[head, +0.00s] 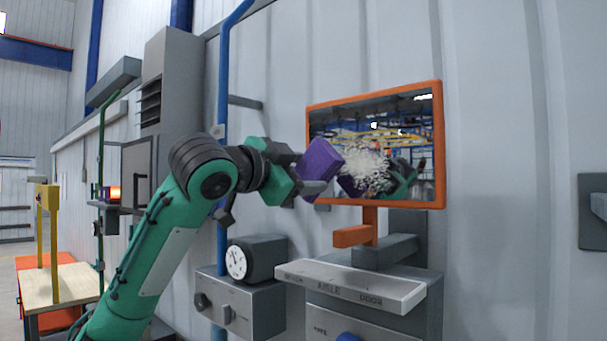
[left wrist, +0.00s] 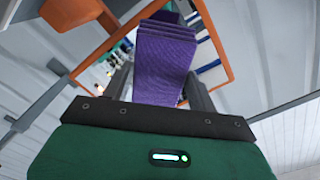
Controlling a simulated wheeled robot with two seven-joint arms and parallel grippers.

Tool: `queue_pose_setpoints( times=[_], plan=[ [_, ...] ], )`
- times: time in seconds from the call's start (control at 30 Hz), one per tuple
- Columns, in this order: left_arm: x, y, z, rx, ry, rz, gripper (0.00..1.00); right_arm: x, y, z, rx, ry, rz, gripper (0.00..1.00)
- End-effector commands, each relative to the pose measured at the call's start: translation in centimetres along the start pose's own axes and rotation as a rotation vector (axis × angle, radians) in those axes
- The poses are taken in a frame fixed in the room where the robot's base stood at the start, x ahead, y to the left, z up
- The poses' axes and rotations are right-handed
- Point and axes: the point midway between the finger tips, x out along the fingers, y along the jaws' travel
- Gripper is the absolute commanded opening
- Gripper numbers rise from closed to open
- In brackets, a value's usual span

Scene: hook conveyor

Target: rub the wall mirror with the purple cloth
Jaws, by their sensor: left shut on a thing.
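The wall mirror (head: 418,125) hangs on the grey wall in an orange frame, right of centre in the head view. A whitish speckled smear (head: 365,168) covers the middle of its glass. My left gripper (head: 318,178) is shut on the purple cloth (head: 320,158), a thick folded block. The cloth is at the left part of the mirror, in front of its left edge; I cannot tell whether it touches the glass. In the left wrist view the cloth (left wrist: 165,62) stands between the fingers, with the orange mirror frame (left wrist: 222,50) behind it. My right gripper is not in view.
Below the mirror are an orange bracket (head: 355,235), a grey shelf with lettering (head: 350,284) and a box with a round dial (head: 237,262). A blue pipe (head: 223,100) runs up the wall at left. The wall right of the mirror is mostly bare.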

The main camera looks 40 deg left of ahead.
Motion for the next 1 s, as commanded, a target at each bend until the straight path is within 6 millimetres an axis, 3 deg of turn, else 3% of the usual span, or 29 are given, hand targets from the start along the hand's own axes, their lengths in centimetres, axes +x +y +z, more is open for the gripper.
queue_pose_setpoints(
  times=[0.37,0.73,1.0],
  plan=[
    [3.5,0.0,0.0,-0.001,-0.001,0.003,0.4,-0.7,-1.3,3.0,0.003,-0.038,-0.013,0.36],
    [5.7,0.1,0.0,0.0,0.0,0.002,0.4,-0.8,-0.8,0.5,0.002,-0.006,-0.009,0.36],
    [5.8,0.1,0.0,0.0,0.0,0.001,0.4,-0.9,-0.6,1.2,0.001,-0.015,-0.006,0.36]
  ],
)
